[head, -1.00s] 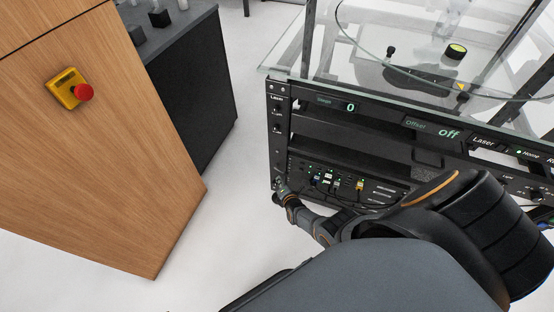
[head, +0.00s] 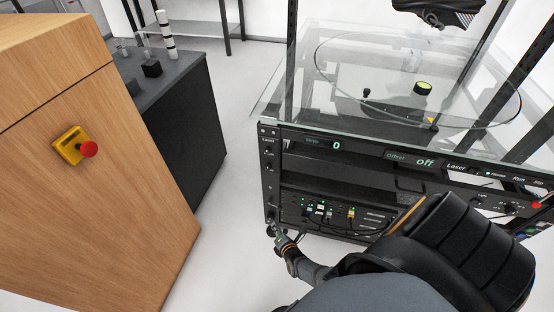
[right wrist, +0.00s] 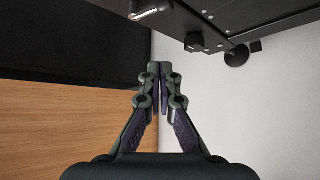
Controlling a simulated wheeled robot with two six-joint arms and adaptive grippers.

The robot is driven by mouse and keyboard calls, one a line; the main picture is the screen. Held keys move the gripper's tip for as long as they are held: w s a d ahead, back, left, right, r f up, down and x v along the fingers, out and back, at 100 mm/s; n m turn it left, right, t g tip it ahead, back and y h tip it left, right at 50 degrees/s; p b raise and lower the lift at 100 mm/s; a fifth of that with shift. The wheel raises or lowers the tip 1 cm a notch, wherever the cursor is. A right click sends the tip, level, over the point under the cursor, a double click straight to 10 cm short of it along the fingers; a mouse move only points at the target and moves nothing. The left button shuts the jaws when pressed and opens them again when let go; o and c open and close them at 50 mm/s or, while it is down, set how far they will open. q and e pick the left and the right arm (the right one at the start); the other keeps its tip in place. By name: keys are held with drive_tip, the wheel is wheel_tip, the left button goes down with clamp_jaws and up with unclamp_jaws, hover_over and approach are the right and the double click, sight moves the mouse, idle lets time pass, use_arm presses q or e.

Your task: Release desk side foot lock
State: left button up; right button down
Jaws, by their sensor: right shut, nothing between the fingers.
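The turntable rack (head: 274,175) stands right of the wooden desk in the head view. My right gripper (head: 276,230) is at the rack's lower left front corner, on the side facing the desk. In the right wrist view my right gripper (right wrist: 160,70) has its fingertips together with nothing between them. Beyond the fingertips, a dark knob-like part (right wrist: 193,42) sits under the rack's edge, apart from the fingers. A round black foot (right wrist: 236,56) shows farther right. I cannot tell which part is the foot lock. My left gripper is out of view.
The wooden desk (head: 95,200) carries a yellow box with a red button (head: 88,149). A dark cabinet (head: 185,140) stands behind it. A glass top (head: 290,95) overhangs the rack. Pale floor (head: 228,210) is clear between desk and rack.

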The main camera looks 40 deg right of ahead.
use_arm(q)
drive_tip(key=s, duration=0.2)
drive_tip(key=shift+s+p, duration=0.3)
use_arm(e)
drive_tip(key=shift+v, duration=1)
drive_tip(key=shift+a, duration=0.1)
drive_tip(key=s+f+m+g+y, duration=0.1)
drive_tip(key=s+f+m+g, duration=0.3)
drive_tip(key=s+m, duration=0.45)
drive_tip(key=s+f+m+g, duration=0.4)
drive_tip(key=s+m, duration=0.1)
drive_tip(key=s, duration=0.6)
drive_tip(key=s+f+m+g+y, duration=0.1)
drive_tip(key=s+f+m+g, duration=0.2)
drive_tip(key=s+f+m, duration=0.5)
use_arm(q)
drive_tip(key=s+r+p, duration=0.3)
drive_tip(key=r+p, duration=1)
drive_tip(key=p, duration=0.2)
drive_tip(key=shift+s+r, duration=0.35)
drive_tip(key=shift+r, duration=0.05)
use_arm(e)
drive_tip(key=s+r, duration=0.2)
drive_tip(key=r, duration=0.6)
drive_tip(key=s+a+r, duration=0.1)
drive_tip(key=s+r, duration=0.2)
drive_tip(key=r, duration=0.6)
drive_tip(key=shift+r+n, duration=0.15)
drive_tip(key=shift+n, duration=0.3)
drive_tip(key=shift+s, duration=0.15)
